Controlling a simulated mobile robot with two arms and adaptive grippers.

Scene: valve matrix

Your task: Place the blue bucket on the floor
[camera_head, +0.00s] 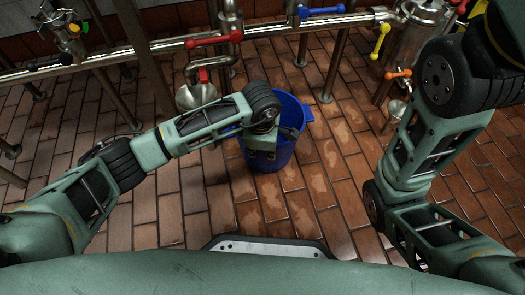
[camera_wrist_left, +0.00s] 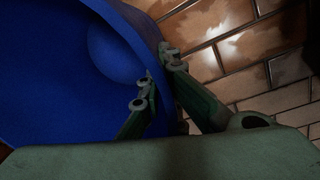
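The blue bucket (camera_head: 284,150) is in the middle of the head view, upright, partly covered by my left arm. I cannot tell whether its base touches the floor. My left gripper (camera_head: 262,150) is at the bucket's near rim. In the left wrist view, the blue bucket (camera_wrist_left: 60,90) fills the left side, and the fingers of my left gripper (camera_wrist_left: 158,75) are on both sides of its wall, shut on the rim. The brick-tiled floor (camera_head: 330,205) lies below and around the bucket. My right arm is at the right; its gripper is out of view.
A metal pipe (camera_head: 265,30) with red (camera_head: 214,39) and blue (camera_head: 321,10) valve handles runs behind the bucket. A funnel-shaped outlet (camera_head: 196,96) hangs to its left. Thin metal legs stand on the floor. Floor to the front right of the bucket is clear.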

